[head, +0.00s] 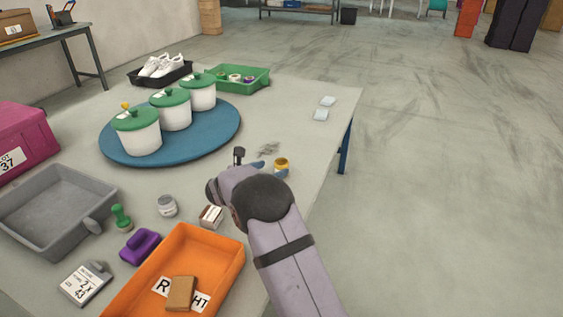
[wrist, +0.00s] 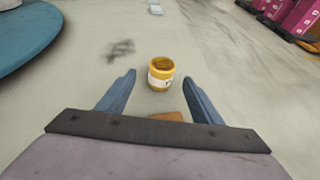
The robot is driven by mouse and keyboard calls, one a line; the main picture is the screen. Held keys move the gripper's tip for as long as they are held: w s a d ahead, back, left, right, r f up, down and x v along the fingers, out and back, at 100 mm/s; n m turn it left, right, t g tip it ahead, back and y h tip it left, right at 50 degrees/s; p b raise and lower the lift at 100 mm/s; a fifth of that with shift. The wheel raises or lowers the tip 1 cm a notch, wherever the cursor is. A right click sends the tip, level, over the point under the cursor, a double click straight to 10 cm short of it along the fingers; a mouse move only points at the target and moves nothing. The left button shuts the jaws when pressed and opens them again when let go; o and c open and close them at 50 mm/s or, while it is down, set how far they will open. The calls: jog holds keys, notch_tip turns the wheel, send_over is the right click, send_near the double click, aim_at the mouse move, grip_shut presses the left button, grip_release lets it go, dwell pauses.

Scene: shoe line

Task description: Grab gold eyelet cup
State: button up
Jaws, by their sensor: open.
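The gold eyelet cup (head: 281,164) stands upright on the table near its right edge in the head view. It is a small yellow-gold cup with a white label, and it also shows in the wrist view (wrist: 161,73). My gripper (wrist: 158,92) is open, with its two blue fingers apart. The cup is ahead of the fingertips, roughly centred between them, and nothing is held. In the head view my arm hides part of the gripper (head: 268,161). A small brown thing (wrist: 168,116) shows low between the fingers in the wrist view.
A blue round board (head: 222,139) with three green-lidded white pots is to the left. An orange tray (head: 221,262) marked RIGHT, a small box (head: 211,216) and a grey-lidded jar (head: 167,206) are near my arm.

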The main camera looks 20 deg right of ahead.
aim_at(281, 164)
jog(key=shift+w+d+f, duration=0.25)
jog(key=shift+d+f, duration=0.1)
jog(key=shift+r+b+x, duration=0.15)
jog(key=shift+b+x, duration=0.1)
jog(key=shift+x, duration=1.35)
jog(key=shift+r+b+x, duration=0.1)
jog(key=shift+b+x, duration=0.15)
jog(key=shift+x, duration=1.3)
jog(key=shift+d, duration=0.15)
jog(key=c, duration=1.2)
